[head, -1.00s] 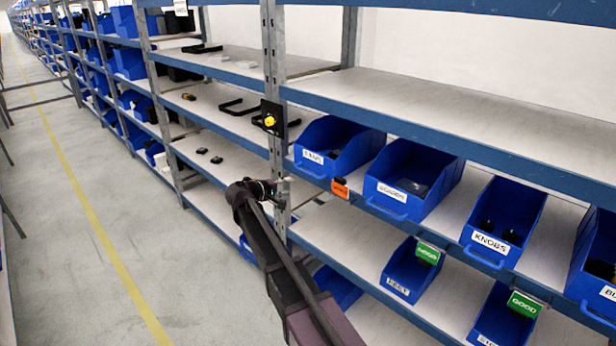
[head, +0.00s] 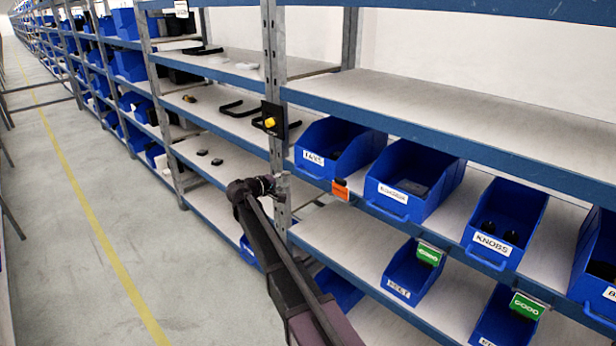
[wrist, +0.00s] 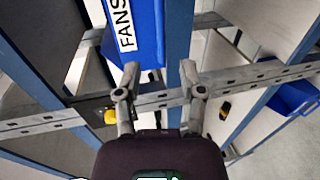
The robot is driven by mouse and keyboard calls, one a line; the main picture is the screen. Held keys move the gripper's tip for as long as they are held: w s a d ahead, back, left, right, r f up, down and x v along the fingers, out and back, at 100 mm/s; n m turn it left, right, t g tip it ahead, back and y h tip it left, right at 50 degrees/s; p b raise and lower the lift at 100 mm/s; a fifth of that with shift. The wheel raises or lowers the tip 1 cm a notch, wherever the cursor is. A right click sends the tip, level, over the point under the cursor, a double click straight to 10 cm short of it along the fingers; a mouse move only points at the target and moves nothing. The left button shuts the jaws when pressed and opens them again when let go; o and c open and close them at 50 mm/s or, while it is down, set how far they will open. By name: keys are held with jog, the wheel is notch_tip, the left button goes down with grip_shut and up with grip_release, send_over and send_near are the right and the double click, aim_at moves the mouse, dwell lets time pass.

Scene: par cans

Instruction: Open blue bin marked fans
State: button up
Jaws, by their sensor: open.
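The blue bin marked FANS (head: 345,142) stands on the middle shelf, just right of the grey upright post. Its open front and white label face the aisle. In the wrist view the blue bin (wrist: 134,12) is at the top, its FANS label reading sideways. My gripper (wrist: 156,72) is open and empty, its fingers apart just short of the bin. In the head view my gripper (head: 280,184) is small, in front of the post and lower left of the bin. A gap to the bin seems to remain, but its depth is hard to tell.
A yellow knob on a black plate (head: 269,122) is fixed to the post (head: 276,60) beside the bin. More blue bins, including KNOBS (head: 503,225), line the shelves. The aisle floor (head: 70,240) is clear.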

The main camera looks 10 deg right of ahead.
aim_at(307, 175)
jog(key=b+x, duration=0.2)
jog(key=x, duration=0.9)
jog(key=shift+w+d, duration=0.15)
jog(key=shift+c, duration=0.2)
grip_shut()
